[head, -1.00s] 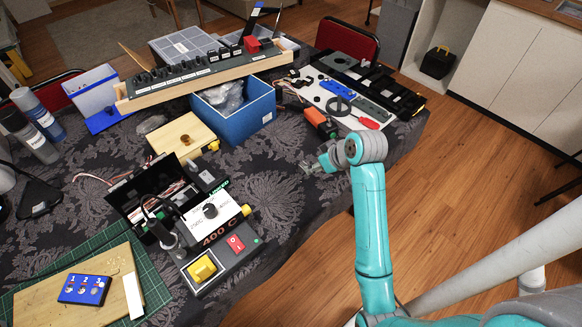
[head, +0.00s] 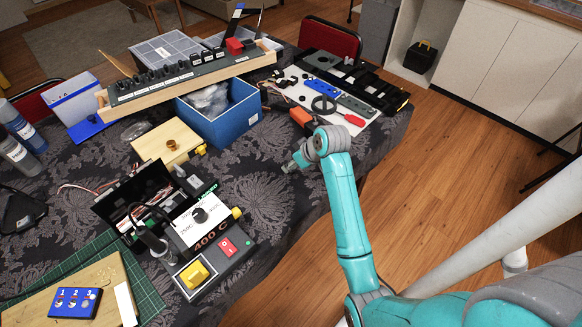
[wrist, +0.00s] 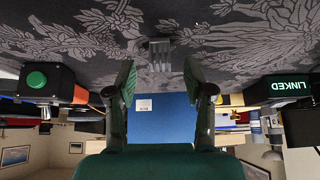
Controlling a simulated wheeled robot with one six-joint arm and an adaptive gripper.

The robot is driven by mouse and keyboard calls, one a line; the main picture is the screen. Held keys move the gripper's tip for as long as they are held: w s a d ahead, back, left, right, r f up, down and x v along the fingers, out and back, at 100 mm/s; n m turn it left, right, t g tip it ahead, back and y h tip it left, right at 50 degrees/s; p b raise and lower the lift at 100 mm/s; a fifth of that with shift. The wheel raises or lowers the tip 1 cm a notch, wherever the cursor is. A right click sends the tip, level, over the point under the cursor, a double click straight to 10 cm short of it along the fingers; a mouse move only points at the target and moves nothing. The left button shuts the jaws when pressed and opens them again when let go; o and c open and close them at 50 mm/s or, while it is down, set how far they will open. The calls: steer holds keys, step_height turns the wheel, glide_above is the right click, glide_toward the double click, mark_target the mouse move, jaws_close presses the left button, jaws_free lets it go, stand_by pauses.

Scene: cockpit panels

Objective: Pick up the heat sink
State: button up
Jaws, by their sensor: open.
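The heat sink (wrist: 160,54) is a small grey finned block on the dark floral tablecloth. In the wrist view, which looks upside down, it is at the upper middle, just beyond and between my fingertips. My gripper (wrist: 161,76) is open, with one green finger on either side and nothing between the pads. In the head view my gripper (head: 293,164) is low over the cloth at the table's right part. I cannot clearly tell the heat sink from the gripper tip there.
A blue bin (head: 238,121) stands beyond my gripper and also shows in the wrist view (wrist: 160,122). A control box with a yellow button (head: 194,274) is at left. Cloth around the gripper is clear.

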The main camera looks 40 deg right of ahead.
steer(key=shift+x, duration=1.3)
jaws_close()
